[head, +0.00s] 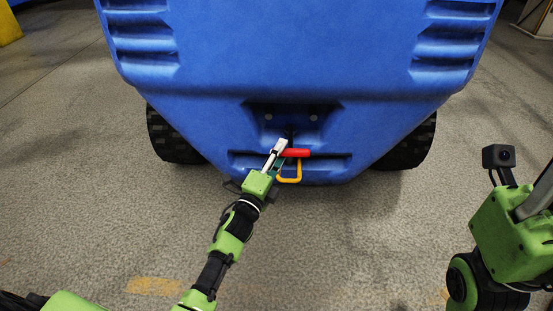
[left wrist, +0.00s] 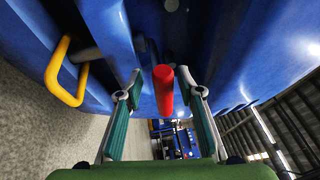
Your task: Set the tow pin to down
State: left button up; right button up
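The tow pin shows as a red cylindrical handle (head: 296,153) sticking out to the right at the blue vehicle's lower front. My left gripper (head: 279,153) is at this handle. In the left wrist view the red handle (left wrist: 163,90) lies between the two spread fingers of my left gripper (left wrist: 165,98), with a visible gap on both sides. A yellow loop (head: 289,172) hangs just below the handle; it also shows at the left of the left wrist view (left wrist: 66,72). My right gripper is not clearly seen; only part of my right arm shows at the right edge.
The large blue vehicle (head: 270,60) fills the upper middle, with black tires (head: 172,135) at both sides. The grey floor (head: 350,240) in front is clear, with worn yellow marks (head: 154,286). A yellow block (head: 8,25) stands at the far upper left.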

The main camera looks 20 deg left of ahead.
pick_arm(q)
jog(key=s+a+f, duration=0.1)
jog(key=s, duration=1)
jog(key=shift+s+a+f, duration=0.2)
jog(key=shift+s+f, duration=0.15)
jog(key=shift+f, duration=0.05)
